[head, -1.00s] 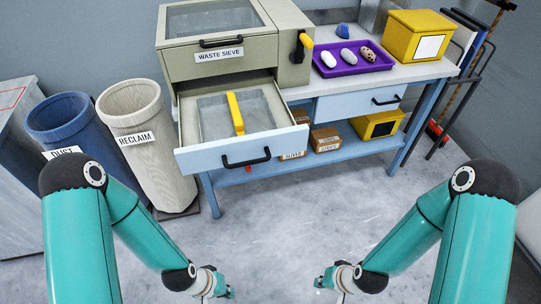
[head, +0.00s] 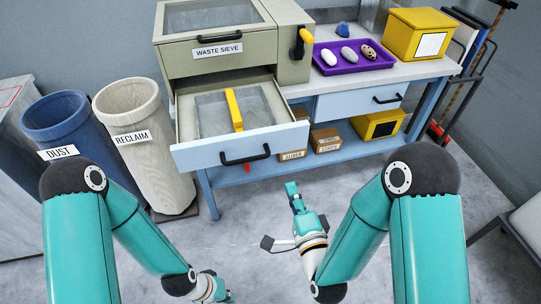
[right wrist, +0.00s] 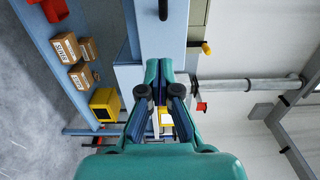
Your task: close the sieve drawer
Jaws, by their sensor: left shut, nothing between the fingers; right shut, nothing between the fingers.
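The sieve drawer (head: 200,153) is pulled out below the waste sieve (head: 172,54). It has a light blue front and a black handle (head: 245,155), and holds a grey sieve tray with a yellow bar (head: 234,110). My right gripper (head: 291,187) is shut and empty, in front of the drawer and to the right below its handle, apart from it in the head view. In the right wrist view, a light blue front that looks like the drawer's (right wrist: 158,42) stands beyond the fingertips. My left gripper (head: 226,296) is shut and empty, low near the bottom edge.
The bench (head: 420,72) carries a purple tray (head: 355,66) with stones and a yellow box (head: 418,36). A closed bench drawer (head: 345,108) is at right. Cartons (head: 326,141) stand on the shelf below. A blue bin (head: 75,120) and a pale bin (head: 150,150) stand at left.

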